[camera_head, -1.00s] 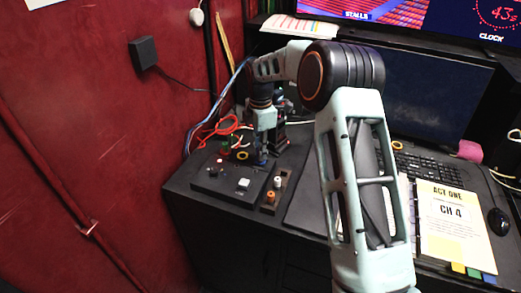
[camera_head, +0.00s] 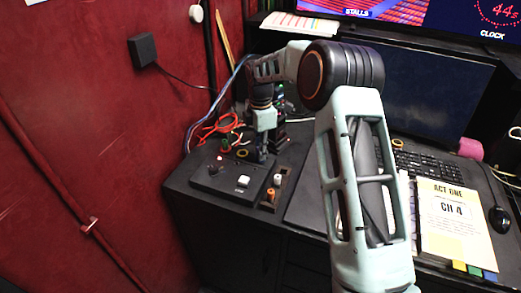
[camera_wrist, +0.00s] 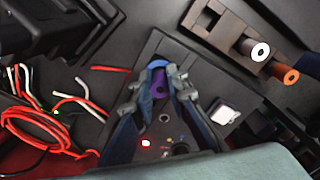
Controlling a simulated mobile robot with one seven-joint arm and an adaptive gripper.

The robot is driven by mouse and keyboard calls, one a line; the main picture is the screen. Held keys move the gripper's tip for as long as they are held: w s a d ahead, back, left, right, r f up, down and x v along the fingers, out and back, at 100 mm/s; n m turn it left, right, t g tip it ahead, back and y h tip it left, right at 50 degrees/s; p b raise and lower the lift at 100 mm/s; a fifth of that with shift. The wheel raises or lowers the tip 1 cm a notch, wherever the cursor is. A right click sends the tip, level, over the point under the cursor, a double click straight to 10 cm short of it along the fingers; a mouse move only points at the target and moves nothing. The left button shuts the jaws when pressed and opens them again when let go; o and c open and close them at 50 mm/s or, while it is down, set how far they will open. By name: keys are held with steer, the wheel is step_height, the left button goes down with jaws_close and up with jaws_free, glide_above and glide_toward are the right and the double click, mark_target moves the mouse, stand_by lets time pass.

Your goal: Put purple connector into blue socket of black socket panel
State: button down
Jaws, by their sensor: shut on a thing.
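My gripper (camera_wrist: 158,92) is shut on the purple connector (camera_wrist: 158,85), which shows between its fingers in the wrist view. A blue ring (camera_wrist: 157,65), seemingly the blue socket, shows right at the connector's far side. I cannot tell whether the connector is inside the socket or just above it. The black socket panel (camera_head: 212,182) lies on the desk, and my gripper (camera_head: 263,152) is over its far right part in the head view. There my fingers hide the connector and most of the blue socket.
A holder (camera_wrist: 218,34) with a white connector (camera_wrist: 260,50) and an orange connector (camera_wrist: 291,76) stands beside the panel. A white button (camera_wrist: 224,113) and a red light (camera_wrist: 145,143) are on the panel. Loose red and white cables (camera_wrist: 40,128) lie to the left.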

steer(key=c, duration=1.7)
jaws_free()
steer(key=shift+o, duration=0.2)
steer(key=shift+r+p, duration=2.55)
steer(key=shift+r, duration=1)
